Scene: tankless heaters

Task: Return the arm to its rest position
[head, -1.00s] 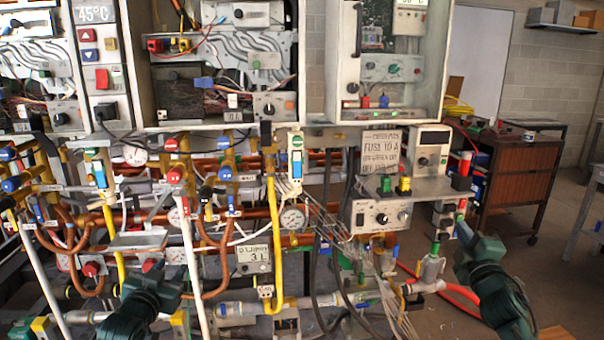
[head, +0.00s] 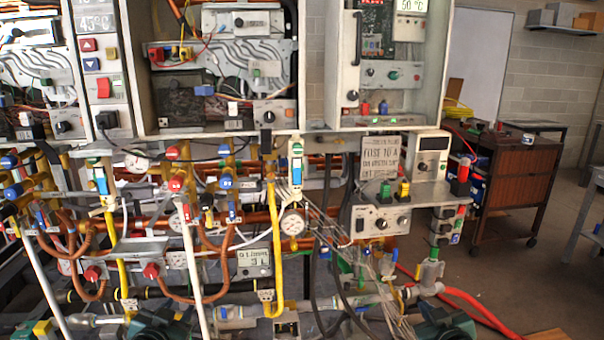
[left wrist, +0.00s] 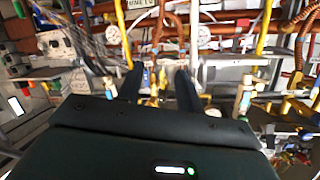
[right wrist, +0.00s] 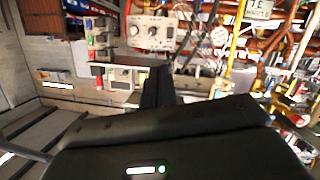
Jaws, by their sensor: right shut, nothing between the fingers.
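My left arm's dark green end (head: 160,326) shows at the bottom edge of the head view, in front of the lower pipes. In the left wrist view my left gripper (left wrist: 158,84) has its two dark fingers apart with nothing held between them. My right arm's dark green end (head: 445,324) shows at the bottom right of the head view, below the grey pipe fittings. In the right wrist view my right gripper (right wrist: 158,80) has its fingers together and is empty. Both arms are mostly below the head view.
The heater wall has open white cabinets (head: 125,60), copper pipes (head: 180,296), gauges and hanging cables. A grey control box (head: 380,219) sticks out to the right. Red hoses (head: 470,300) lie at its lower right. A brown cabinet (head: 518,185) stands on open floor at the right.

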